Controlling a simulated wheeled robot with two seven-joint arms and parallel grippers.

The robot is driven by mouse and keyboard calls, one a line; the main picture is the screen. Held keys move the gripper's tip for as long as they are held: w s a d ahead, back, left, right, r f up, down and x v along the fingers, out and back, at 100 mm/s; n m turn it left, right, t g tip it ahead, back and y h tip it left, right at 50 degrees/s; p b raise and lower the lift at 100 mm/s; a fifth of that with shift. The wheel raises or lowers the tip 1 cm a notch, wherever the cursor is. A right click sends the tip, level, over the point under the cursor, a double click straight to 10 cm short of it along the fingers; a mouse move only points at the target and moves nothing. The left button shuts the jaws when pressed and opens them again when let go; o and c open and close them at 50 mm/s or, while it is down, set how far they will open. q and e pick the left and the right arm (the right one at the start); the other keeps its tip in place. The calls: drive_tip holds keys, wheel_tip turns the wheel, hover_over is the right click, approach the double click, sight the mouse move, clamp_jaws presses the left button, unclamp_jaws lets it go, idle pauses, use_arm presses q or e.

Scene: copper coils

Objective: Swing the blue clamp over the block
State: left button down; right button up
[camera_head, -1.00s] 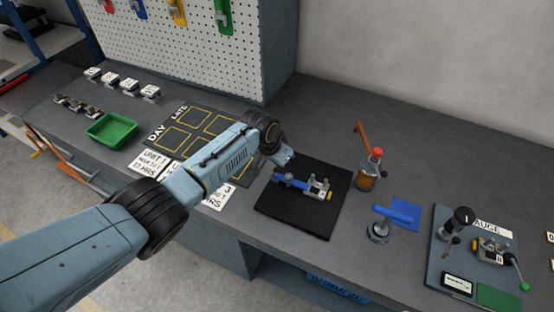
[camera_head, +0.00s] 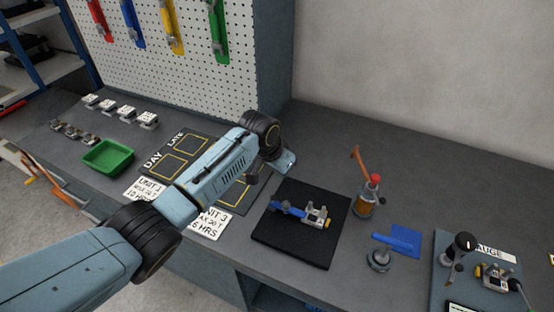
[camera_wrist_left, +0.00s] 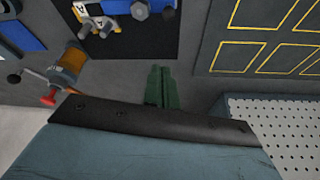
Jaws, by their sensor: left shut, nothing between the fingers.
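The blue clamp (camera_head: 287,208) lies low on the black mat (camera_head: 288,249), its blue arm pointing left. Its right end meets the metal block (camera_head: 316,215), which has a yellow end. In the left wrist view the blue clamp (camera_wrist_left: 122,6) and the block (camera_wrist_left: 98,24) show partly at the top edge. My left gripper (camera_wrist_left: 162,70) is shut and empty, with its dark green fingers together. It is apart from the clamp, and in the head view it is up and left of the mat, mostly hidden by my wrist. My right gripper is not in view.
An amber bottle with a red top (camera_head: 370,190) stands right of the mat. A blue pad (camera_head: 406,239) and gauge plate (camera_head: 447,261) lie further right. A marked board (camera_head: 170,165), paper cards (camera_head: 209,224) and a green tray (camera_head: 107,157) are left. The pegboard (camera_head: 170,70) rises behind.

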use_arm(q)
drive_tip(key=v, duration=0.4)
idle(0.5)
